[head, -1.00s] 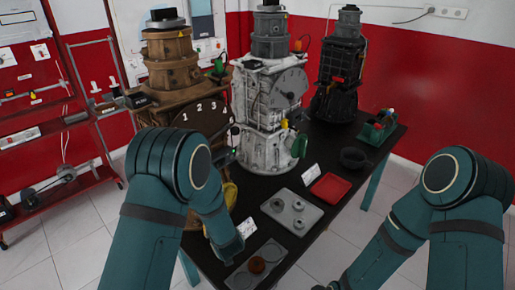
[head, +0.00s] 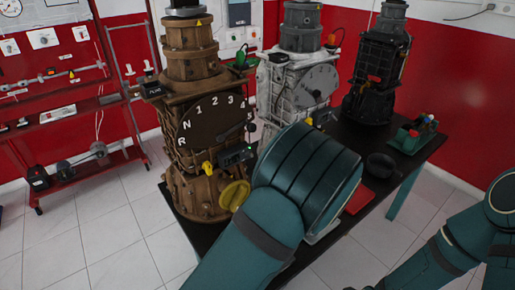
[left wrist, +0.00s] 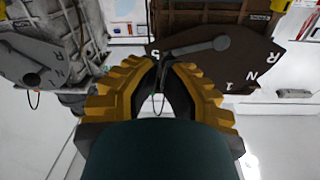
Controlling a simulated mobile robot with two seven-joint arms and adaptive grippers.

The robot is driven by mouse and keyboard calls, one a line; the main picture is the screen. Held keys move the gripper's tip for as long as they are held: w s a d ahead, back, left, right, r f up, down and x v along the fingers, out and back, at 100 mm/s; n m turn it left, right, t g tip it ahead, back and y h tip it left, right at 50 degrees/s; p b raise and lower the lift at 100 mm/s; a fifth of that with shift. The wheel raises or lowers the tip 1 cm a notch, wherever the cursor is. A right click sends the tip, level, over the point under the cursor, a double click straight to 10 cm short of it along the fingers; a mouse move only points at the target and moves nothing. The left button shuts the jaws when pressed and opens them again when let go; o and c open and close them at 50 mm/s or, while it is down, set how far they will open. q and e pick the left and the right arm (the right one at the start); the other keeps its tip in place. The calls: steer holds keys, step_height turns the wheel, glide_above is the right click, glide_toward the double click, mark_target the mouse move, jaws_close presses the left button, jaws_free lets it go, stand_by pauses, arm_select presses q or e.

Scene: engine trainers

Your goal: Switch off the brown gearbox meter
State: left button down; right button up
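The brown gearbox (head: 190,66) stands at the left end of the table in the head view. Its dark dial (head: 205,128) reads R, N and numbers. A small black meter (head: 237,155) with a faint green display sits at the dial's lower right, next to a yellow part (head: 207,168). My right gripper is out of view.
A white gearbox (head: 283,82) and a black gearbox (head: 378,70) stand farther right on the table. A black bowl (head: 381,165), a red tray (head: 358,200) and a green box (head: 414,138) lie on the right part. A yellow handwheel (head: 234,195) is low on the brown gearbox.

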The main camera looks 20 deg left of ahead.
arm_select(q)
glide_above(250, 155)
steer(key=w, duration=0.3)
steer(key=shift+s+d+f, duration=0.15)
steer(key=shift+s+d, duration=0.05)
steer(key=shift+d, duration=0.15)
steer(key=shift+s+d+f+b, duration=0.15)
steer(key=shift+s+f, duration=0.15)
steer(key=shift+f, duration=0.3)
steer(key=shift+s+d+f+b, duration=0.1)
steer(key=shift+s+f+b, duration=0.15)
steer(key=shift+f, duration=0.4)
steer(key=shift+s+d+f+b, duration=0.15)
steer(key=shift+s+f, duration=0.15)
steer(key=shift+f, duration=0.3)
steer(key=shift+d+f+y+b, duration=0.15)
steer(key=shift+y+b, duration=0.15)
steer(key=shift+b, duration=0.2)
steer(key=shift+s+t, duration=0.1)
steer(key=shift+t, duration=0.3)
